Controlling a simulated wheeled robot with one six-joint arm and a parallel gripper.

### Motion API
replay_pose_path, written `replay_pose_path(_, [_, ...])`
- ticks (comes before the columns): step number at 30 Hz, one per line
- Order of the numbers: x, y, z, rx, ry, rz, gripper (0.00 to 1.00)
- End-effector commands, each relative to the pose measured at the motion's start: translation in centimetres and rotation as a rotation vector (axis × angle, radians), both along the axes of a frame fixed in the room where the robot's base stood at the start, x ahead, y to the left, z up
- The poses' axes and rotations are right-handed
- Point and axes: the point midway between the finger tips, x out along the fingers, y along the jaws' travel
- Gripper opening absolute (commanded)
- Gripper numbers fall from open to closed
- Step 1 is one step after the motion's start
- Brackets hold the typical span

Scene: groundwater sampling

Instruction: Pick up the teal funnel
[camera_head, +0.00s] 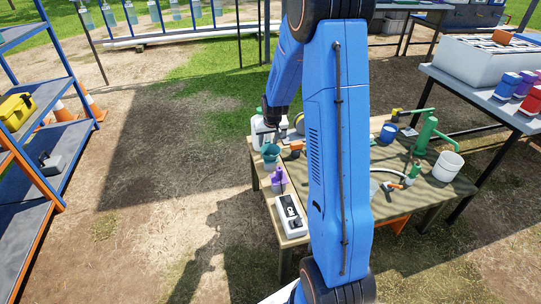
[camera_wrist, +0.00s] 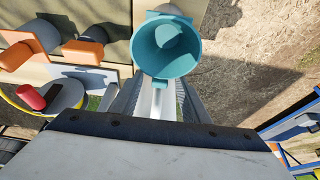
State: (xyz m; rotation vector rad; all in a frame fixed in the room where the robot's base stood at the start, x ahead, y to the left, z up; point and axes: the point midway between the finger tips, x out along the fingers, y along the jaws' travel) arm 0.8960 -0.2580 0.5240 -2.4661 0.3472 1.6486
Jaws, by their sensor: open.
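The teal funnel (camera_head: 270,152) is at the left end of the worktable, beside a white jug (camera_head: 261,131). In the wrist view the teal funnel (camera_wrist: 166,47) shows from above as a round bowl with its mouth toward the camera. My gripper (camera_wrist: 158,98) is open, its grey fingers at the near side of the funnel's rim. A small teal tab on the rim lies near the gap between them; I cannot tell whether they touch it. A pale object shows between the fingers. The funnel's lower part is hidden. In the head view my arm hides most of the gripper.
A purple bottle (camera_head: 279,178) and a white instrument case (camera_head: 291,216) stand along the table's left side. A green pump (camera_head: 427,135) and white bucket (camera_head: 448,167) are at its right. Orange-ended grey objects (camera_wrist: 83,52) lie left of the funnel. A shelf rack (camera_head: 45,130) stands far left.

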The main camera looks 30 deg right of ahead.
Motion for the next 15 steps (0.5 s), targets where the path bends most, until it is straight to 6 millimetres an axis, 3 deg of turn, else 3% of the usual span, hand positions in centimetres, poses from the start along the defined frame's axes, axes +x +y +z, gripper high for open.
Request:
replay_pose_path(5, [0.3, -0.1, -0.8, 0.000, 0.001, 0.000, 0.42])
replay_pose_path(15, [1.8, -0.5, -4.7, 0.001, 0.002, 0.000, 0.42])
